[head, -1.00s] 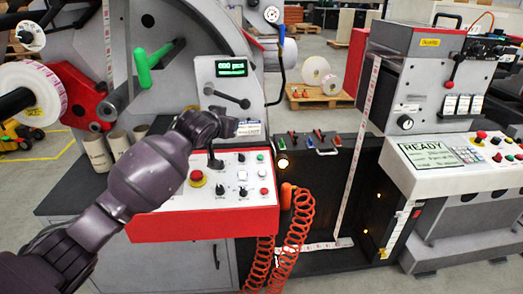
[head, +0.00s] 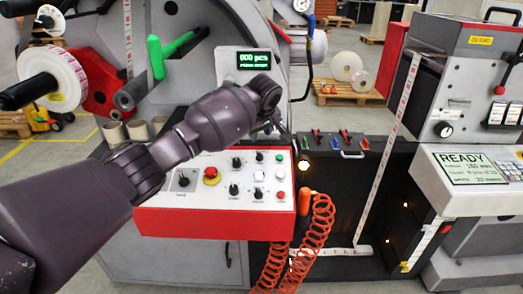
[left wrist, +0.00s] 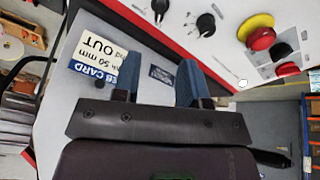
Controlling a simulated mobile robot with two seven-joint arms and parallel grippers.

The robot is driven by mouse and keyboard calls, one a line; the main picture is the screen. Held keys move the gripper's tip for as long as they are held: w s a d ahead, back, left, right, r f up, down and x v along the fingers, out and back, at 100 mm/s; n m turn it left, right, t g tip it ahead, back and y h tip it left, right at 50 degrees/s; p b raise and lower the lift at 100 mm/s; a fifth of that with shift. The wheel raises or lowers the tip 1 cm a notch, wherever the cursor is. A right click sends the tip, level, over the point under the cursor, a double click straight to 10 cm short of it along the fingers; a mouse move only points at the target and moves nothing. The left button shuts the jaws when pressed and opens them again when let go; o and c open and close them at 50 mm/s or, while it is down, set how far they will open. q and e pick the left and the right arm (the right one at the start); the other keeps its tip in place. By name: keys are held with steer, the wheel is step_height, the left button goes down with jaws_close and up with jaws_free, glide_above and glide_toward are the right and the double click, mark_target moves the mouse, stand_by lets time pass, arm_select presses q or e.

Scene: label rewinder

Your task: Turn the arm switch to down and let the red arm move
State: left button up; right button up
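The control panel (head: 150,222) has a white face with several black knobs and a red front. One black knob (head: 184,179) sits on a grey plate at its left end, left of the red and yellow stop button (head: 211,175). The knob labels are too small to read, so I cannot tell which is the arm switch. The red arm (head: 100,90) is at the left, beside the label roll (head: 60,80). My left gripper (head: 277,127) is above the panel's back right part. In the left wrist view, its blue-padded fingers (left wrist: 156,80) are apart and empty. My right gripper is out of view.
A green handle (head: 155,57) stands out behind my left arm. A counter display (head: 258,61) is behind the gripper. A coiled orange hose (head: 318,232) hangs at the panel's right end. In the left wrist view, a printed card (left wrist: 95,52) lies close to the fingers.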

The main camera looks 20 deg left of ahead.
mark_target(258, 152)
arm_select(q)
steer(key=b+x, duration=0.3)
steer(key=x, duration=0.6)
steer(key=shift+w+f, duration=0.15)
steer(key=shift+f, duration=0.25)
steer(key=shift+w+f, duration=0.2)
steer(key=shift+f, duration=0.25)
steer(key=shift+w+a, duration=0.1)
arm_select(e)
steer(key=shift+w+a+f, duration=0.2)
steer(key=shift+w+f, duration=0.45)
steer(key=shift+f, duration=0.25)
arm_select(q)
steer(key=c, duration=0.6)
jaws_close()
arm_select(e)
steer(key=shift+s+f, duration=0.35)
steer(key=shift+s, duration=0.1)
